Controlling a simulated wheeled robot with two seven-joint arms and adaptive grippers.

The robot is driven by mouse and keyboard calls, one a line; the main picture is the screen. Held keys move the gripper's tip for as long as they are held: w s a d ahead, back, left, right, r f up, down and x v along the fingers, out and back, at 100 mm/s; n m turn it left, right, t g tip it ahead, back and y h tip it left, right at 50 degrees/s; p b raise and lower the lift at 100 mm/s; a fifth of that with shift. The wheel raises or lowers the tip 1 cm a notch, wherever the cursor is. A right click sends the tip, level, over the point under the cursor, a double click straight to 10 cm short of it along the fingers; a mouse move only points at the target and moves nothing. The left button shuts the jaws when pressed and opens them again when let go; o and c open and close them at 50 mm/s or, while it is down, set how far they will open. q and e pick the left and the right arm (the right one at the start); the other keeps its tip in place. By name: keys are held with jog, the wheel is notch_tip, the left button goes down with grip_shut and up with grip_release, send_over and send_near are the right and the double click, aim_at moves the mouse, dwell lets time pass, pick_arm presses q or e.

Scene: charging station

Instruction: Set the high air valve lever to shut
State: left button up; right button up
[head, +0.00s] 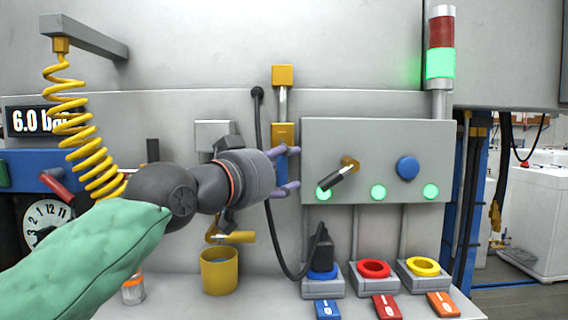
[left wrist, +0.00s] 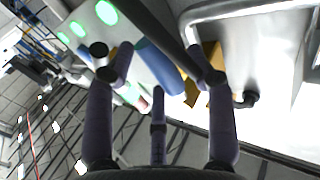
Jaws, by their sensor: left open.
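My left gripper (head: 292,170) is open in front of the left edge of the grey panel, just below a yellow valve block (head: 283,132) on the upright pipe. The gripper partly hides what lies behind it. In the left wrist view, a blue bar (left wrist: 160,65), perhaps the valve's lever, shows between the spread fingers (left wrist: 160,70), beside yellow parts (left wrist: 205,75). I cannot tell whether the fingers touch it, or its exact angle. My right gripper is in neither view.
The grey panel (head: 430,140) carries a black-gripped lever (head: 337,178), a blue knob (head: 406,167) and green lights. A black cable (head: 272,235) hangs to a plug (head: 321,250). A yellow cup (head: 219,272) stands below my arm; a coiled yellow hose (head: 85,135) hangs left.

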pick_arm(q)
jog(key=shift+w+d+f, duration=0.15)
jog(key=shift+w+d, duration=0.2)
jog(key=shift+w, duration=0.15)
jog(key=shift+s+a, duration=0.1)
jog(key=shift+s, duration=0.05)
jog(key=shift+c, duration=1.1)
grip_shut()
